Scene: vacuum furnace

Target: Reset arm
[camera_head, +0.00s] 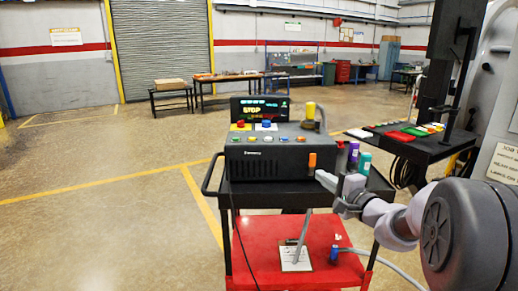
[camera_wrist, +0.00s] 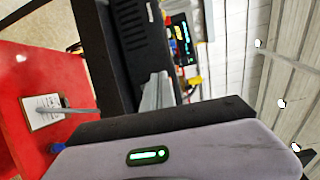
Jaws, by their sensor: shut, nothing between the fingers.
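My arm reaches in from the right in the head view. My gripper (camera_head: 322,178) is shut and empty, pointing left, in front of the right end of the cart's black top. An orange cylinder (camera_head: 312,160) shows just above its tip; I cannot tell whether they touch. In the wrist view the grey fingers of my gripper (camera_wrist: 157,92) show together, beside the dark control box (camera_wrist: 135,35). The control box (camera_head: 262,160) stands on the cart with colored buttons and a lit display (camera_head: 262,108) reading "STOP".
Purple (camera_head: 353,152) and teal (camera_head: 364,163) cylinders stand close to my gripper. The cart's red lower shelf (camera_head: 258,240) holds a clipboard (camera_head: 296,258). A black side table (camera_head: 400,145) with colored items stands at right. The floor at left is open.

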